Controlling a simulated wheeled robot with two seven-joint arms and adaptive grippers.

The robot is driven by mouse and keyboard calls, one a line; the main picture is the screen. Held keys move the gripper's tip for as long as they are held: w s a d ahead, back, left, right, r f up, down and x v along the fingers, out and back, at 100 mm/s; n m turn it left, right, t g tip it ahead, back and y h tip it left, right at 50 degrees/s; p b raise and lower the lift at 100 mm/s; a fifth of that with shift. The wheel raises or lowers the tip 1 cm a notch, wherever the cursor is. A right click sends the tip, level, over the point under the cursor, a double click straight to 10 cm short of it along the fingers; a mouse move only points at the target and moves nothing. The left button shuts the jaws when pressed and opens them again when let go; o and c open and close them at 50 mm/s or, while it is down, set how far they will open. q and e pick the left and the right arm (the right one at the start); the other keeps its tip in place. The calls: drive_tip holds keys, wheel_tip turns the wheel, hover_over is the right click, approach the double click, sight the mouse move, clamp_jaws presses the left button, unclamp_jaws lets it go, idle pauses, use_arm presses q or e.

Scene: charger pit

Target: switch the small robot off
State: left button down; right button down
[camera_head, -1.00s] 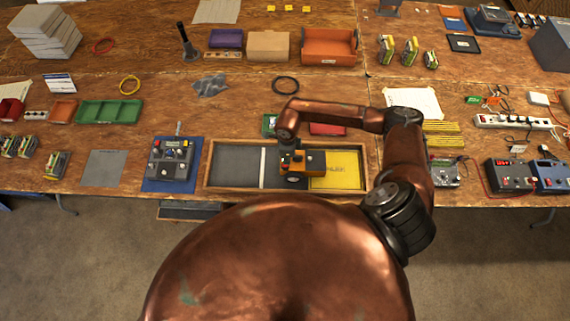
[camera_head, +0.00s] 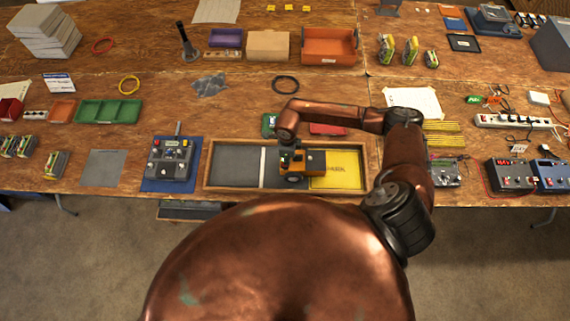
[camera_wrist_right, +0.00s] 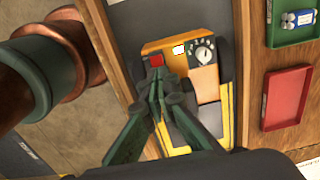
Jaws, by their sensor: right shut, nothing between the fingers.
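In the head view the right gripper (camera_head: 291,156) is small and partly hidden. My left gripper is out of view.
The pit's wooden rim (camera_head: 208,168) surrounds the robot. A control box (camera_head: 171,160) stands on a blue mat at left. A green tray (camera_wrist_right: 290,22) and a red tray (camera_wrist_right: 288,97) lie just outside the pit. Grey floor left of the robot is free.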

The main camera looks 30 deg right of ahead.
drive_tip(key=shift+f+b, duration=0.65)
drive_tip(key=shift+f, duration=0.15)
drive_tip(key=shift+r, duration=0.1)
idle(0.3)
drive_tip(key=shift+r+p, duration=0.65)
drive_tip(key=shift+r, duration=0.2)
drive_tip(key=shift+r+p, duration=1.35)
drive_tip(key=shift+r, duration=1.25)
